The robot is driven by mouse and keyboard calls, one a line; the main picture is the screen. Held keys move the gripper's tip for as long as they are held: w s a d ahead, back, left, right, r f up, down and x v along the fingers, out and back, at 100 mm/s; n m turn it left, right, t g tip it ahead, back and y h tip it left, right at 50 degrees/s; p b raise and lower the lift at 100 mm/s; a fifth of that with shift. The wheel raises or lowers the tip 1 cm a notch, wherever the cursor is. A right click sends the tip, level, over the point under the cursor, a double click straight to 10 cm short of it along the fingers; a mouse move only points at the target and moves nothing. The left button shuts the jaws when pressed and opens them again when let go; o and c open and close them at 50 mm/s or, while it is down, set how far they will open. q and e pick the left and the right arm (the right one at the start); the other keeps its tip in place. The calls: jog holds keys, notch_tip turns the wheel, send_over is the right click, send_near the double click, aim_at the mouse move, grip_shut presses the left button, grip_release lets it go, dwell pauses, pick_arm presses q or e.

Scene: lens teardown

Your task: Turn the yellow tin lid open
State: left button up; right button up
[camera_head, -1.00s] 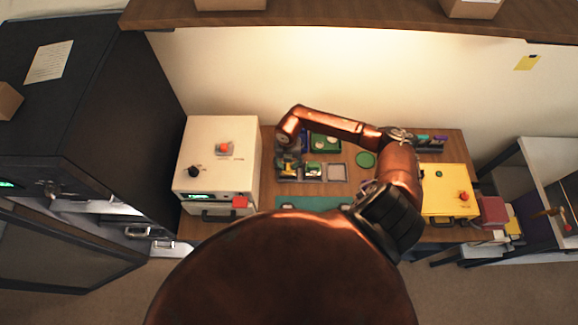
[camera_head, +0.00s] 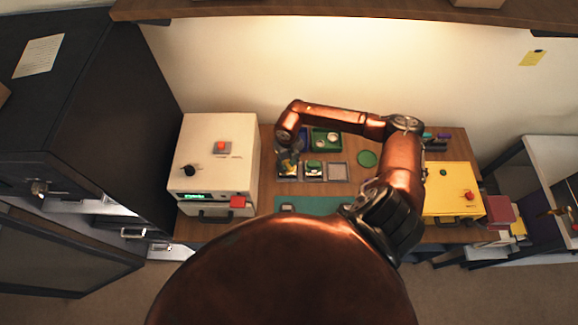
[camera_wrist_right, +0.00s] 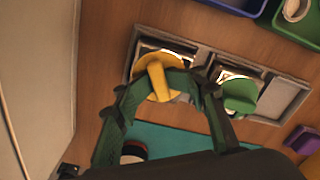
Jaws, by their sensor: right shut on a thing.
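The yellow tin lid (camera_wrist_right: 157,84), a round disc with a raised bar, shows in the right wrist view at the left compartment of a grey tray (camera_wrist_right: 205,58). My right gripper (camera_wrist_right: 168,82) is shut on the lid's bar, its dark fingers on both sides. The fingers hide part of the lid and what is under it; I cannot tell whether the lid still touches its tin. In the head view the right gripper (camera_head: 289,158) is over the tray's left end. A green lid (camera_wrist_right: 240,95) sits in the middle compartment. My left gripper is not in view.
The tray's right compartment (camera_wrist_right: 283,98) looks empty. A green bin (camera_head: 326,139) stands behind the tray and a teal mat (camera_head: 318,204) lies in front. A cream box (camera_head: 215,165) stands left, a yellow box (camera_head: 450,190) right. A green disc (camera_head: 367,158) lies on the table.

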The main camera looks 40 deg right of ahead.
jog(key=shift+f, duration=0.1)
jog(key=n+b, duration=0.1)
jog(key=n, duration=0.1)
jog(key=n+b, duration=0.2)
jog(key=shift+f+n, duration=0.2)
jog(key=shift+n, duration=0.1)
jog(key=shift+s+a+r+n+b, duration=0.1)
jog(key=shift+n+b, duration=0.45)
jog(key=shift+n, duration=0.15)
